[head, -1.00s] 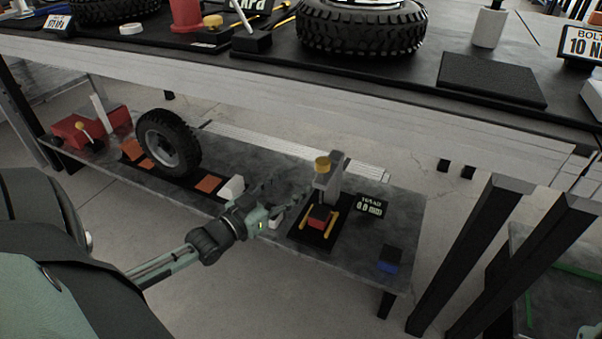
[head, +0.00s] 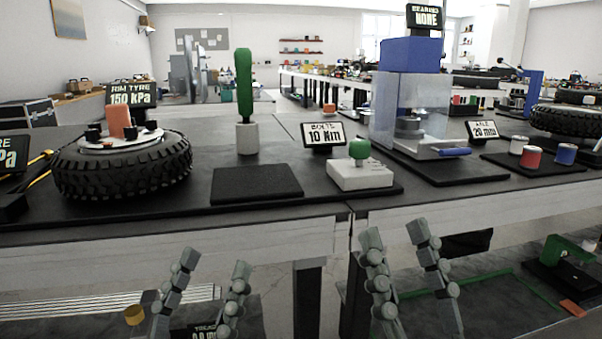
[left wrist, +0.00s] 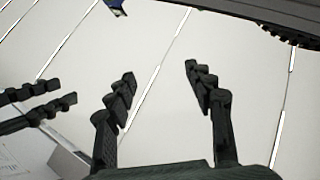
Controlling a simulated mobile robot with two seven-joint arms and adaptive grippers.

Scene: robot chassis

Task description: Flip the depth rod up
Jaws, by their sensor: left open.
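The tread gauge on the lower shelf is mostly out of the head view. Only a yellow knob (head: 133,314) and part of the dark tread sign (head: 200,331) show at the bottom left. The rest of the gauge, including how its rod stands, is hidden or cut off. My left gripper (head: 214,265) is open and empty, pointing up in front of the bench edge, right of the knob. In the left wrist view its spread fingers (left wrist: 160,72) have nothing between them. My right gripper (head: 394,236) is also open and empty, further right.
The upper bench carries a tyre (head: 125,165), a green-handled tool (head: 244,95), a bolts sign (head: 324,135), a white block with a green knob (head: 360,172) and a blue press (head: 409,90). The bench's front edge (head: 150,245) lies behind my grippers. A green clamp-like tool (head: 562,250) stands lower right.

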